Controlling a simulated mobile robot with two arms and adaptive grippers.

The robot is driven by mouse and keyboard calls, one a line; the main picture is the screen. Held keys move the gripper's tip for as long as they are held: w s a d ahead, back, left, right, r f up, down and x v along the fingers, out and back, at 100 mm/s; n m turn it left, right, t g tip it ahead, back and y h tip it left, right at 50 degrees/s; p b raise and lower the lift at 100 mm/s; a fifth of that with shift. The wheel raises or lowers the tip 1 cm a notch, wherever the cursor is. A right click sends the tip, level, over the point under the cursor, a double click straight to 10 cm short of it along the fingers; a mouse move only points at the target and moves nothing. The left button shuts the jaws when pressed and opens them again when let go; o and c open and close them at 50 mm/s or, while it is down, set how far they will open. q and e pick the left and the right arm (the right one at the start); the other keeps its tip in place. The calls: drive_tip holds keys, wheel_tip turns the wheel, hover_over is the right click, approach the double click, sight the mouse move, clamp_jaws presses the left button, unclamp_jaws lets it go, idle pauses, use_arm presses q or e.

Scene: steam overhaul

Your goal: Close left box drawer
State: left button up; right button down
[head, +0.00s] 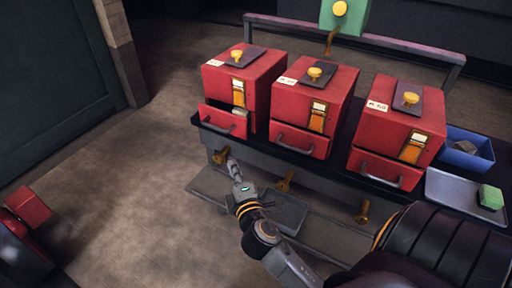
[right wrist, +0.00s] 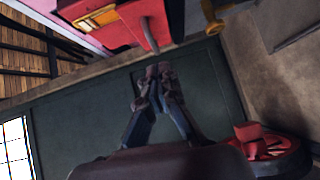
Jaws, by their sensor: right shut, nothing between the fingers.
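The left box (head: 262,76) is the leftmost of three red boxes on a dark bench. Its drawer (head: 220,122) is pulled out, with a handle on its front and something pale inside. My right gripper (head: 233,165) is shut and empty, below and in front of this drawer, apart from it in the head view. In the right wrist view, the shut fingertips (right wrist: 158,75) are near a grey handle (right wrist: 152,36) on a red front; contact is unclear. My left gripper is not in view.
The middle box (head: 330,85) and right box (head: 420,120) stand alongside. Brass knobs (head: 284,182) stick out below the bench edge. A blue bin (head: 455,157) and a grey tray (head: 450,188) with a green block are at the right. Open floor (head: 130,190) lies left.

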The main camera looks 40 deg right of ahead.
drive_tip(key=s+d, duration=0.2)
approach(240, 130)
drive_tip(key=w+a, duration=0.2)
drive_tip(key=w, duration=0.2)
drive_tip(key=shift+h, duration=0.4)
drive_tip(key=d, duration=0.1)
drive_tip(key=w+d, duration=0.1)
drive_tip(key=d, duration=0.1)
drive_tip(key=shift+w+d+f, duration=0.15)
drive_tip(key=shift+d+f, duration=0.15)
drive_tip(key=shift+d, duration=0.1)
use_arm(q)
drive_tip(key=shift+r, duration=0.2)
use_arm(e)
drive_tip(key=shift+d, duration=0.1)
drive_tip(key=shift+w, duration=0.1)
